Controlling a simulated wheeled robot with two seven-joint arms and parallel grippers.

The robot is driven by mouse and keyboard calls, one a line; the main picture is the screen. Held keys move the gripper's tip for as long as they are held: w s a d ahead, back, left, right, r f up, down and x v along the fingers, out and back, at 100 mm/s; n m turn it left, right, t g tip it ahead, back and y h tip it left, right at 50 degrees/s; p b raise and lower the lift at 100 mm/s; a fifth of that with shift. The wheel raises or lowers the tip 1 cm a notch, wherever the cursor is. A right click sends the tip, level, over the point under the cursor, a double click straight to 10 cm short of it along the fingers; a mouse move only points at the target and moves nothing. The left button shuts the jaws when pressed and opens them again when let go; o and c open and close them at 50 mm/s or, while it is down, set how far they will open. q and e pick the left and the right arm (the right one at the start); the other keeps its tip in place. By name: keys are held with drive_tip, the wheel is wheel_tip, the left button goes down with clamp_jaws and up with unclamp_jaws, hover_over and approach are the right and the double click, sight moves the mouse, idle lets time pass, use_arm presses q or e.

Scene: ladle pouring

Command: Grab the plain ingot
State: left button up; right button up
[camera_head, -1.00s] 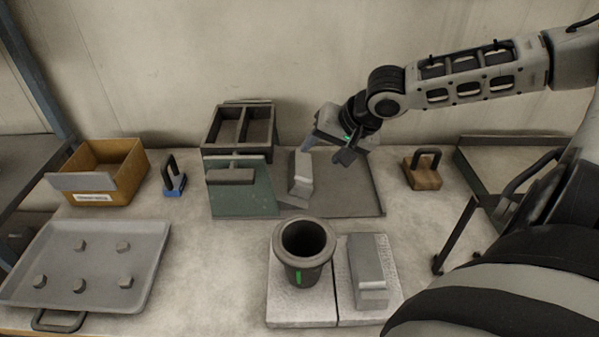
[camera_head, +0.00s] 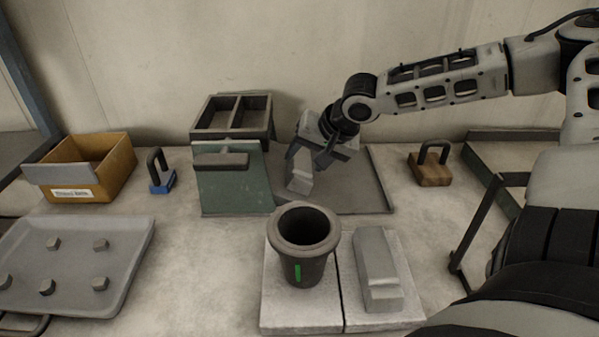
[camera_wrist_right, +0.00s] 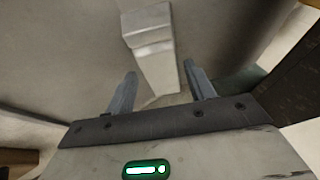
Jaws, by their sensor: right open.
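A grey ingot (camera_head: 301,172) with a stepped end lies on the dark grey tray (camera_head: 362,195) at the middle back. It also shows in the right wrist view (camera_wrist_right: 151,45), with its near end between the fingers. My right gripper (camera_head: 308,158) is open above this ingot, with a finger to each side of it, and hides part of it. I cannot tell whether the fingers touch it. A second grey ingot (camera_head: 377,262) with a stepped end lies on the pale slab beside the crucible. My left gripper is not in view.
A dark crucible (camera_head: 303,262) with a green mark stands on the pale slabs (camera_head: 290,318). A green plate (camera_head: 233,182) and a dark divided box (camera_head: 233,103) stand left of the tray. A wooden block with a handle (camera_head: 431,172) stands to its right.

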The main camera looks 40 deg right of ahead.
drive_tip(key=shift+x, duration=0.75)
drive_tip(key=c, duration=0.9)
drive_tip(key=shift+w, duration=0.1)
drive_tip(key=shift+c, duration=1.1)
drive_tip(key=shift+r, duration=0.15)
